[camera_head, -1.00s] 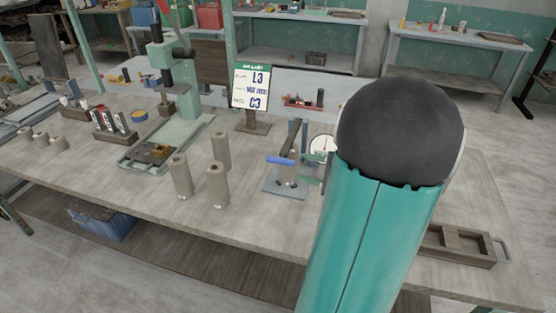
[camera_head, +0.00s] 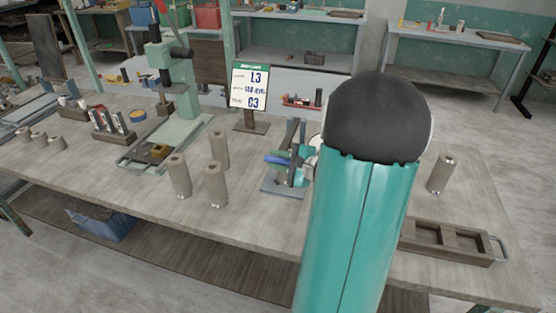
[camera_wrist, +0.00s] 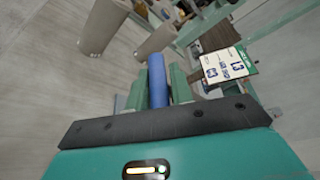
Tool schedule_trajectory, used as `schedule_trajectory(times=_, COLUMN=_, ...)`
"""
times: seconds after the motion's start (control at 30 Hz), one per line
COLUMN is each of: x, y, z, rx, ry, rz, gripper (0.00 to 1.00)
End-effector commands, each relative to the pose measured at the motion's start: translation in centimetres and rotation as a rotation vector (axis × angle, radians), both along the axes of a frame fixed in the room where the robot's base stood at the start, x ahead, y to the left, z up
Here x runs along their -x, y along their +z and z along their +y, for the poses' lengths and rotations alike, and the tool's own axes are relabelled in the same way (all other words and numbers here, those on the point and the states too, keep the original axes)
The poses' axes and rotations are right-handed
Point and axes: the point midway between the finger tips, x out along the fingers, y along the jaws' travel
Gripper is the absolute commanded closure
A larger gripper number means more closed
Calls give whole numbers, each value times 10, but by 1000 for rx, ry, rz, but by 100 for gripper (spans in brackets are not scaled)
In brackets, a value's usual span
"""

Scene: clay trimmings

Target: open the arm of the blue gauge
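The blue gauge's handle (camera_head: 277,159) is a blue bar on a stand with a grey base plate (camera_head: 281,188), right of the middle of the bench. A round white dial (camera_head: 315,142) beside it is mostly hidden by my arm. My gripper (camera_wrist: 159,82) is at the handle. In the wrist view, the blue handle (camera_wrist: 157,78) lies between the two green fingers, with no clear gap on either side, so the gripper looks shut on it. In the head view, my arm covers the right part of the gauge.
Several tan clay cylinders (camera_head: 216,183) stand left of the gauge. A sign (camera_head: 249,85) on a wooden foot stands behind them. A green press (camera_head: 178,90) is further left. A wooden tray (camera_head: 445,242) and one cylinder (camera_head: 441,173) are right of my arm.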

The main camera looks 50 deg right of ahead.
Motion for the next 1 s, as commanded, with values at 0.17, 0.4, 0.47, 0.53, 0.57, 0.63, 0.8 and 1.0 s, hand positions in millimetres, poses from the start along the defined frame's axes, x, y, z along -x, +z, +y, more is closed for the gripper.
schedule_trajectory(times=0.17, x=1, y=-1, z=1, rx=-2, ry=0, rz=3, gripper=100)
schedule_trajectory(times=0.4, x=1, y=2, z=1, rx=-12, ry=1, rz=9, gripper=100)
schedule_trajectory(times=0.47, x=0, y=5, z=1, rx=-23, ry=1, rz=15, gripper=100)
schedule_trajectory(times=0.53, x=0, y=9, z=1, rx=-40, ry=2, rz=24, gripper=100)
schedule_trajectory(times=0.57, x=0, y=12, z=1, rx=-50, ry=2, rz=29, gripper=100)
schedule_trajectory(times=0.63, x=0, y=20, z=0, rx=-77, ry=2, rz=43, gripper=100)
schedule_trajectory(times=0.8, x=-2, y=44, z=-3, rx=-171, ry=4, rz=93, gripper=100)
schedule_trajectory(times=1.0, x=-7, y=80, z=-13, rx=-320, ry=3, rz=172, gripper=100)
